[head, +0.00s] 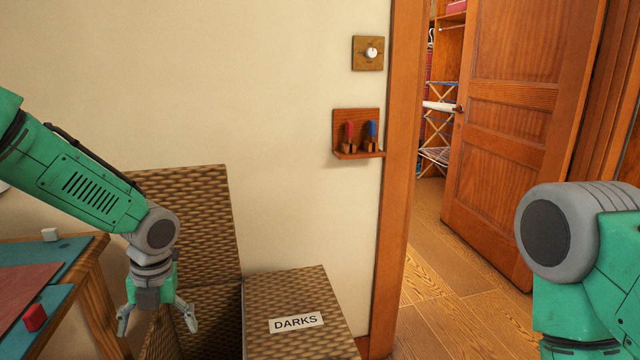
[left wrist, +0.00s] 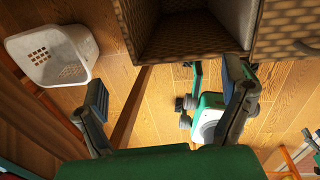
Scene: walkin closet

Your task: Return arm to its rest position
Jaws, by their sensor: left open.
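My left arm comes in from the left in the head view. Its gripper (head: 158,318) points down in front of an open wicker hamper (head: 195,225). The fingers are spread apart with nothing between them. In the left wrist view the gripper (left wrist: 168,100) is also open and empty, with floor and parts of my own body beyond it. My right arm shows at the right edge of the head view, bent, with its gripper out of the picture.
A closed wicker hamper labelled DARKS (head: 285,290) stands beside the open one. A wooden table (head: 95,262) with a red block (head: 34,318) is at left. A white basket (left wrist: 55,52) is on the floor. A wooden door (head: 510,120) stands open at right.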

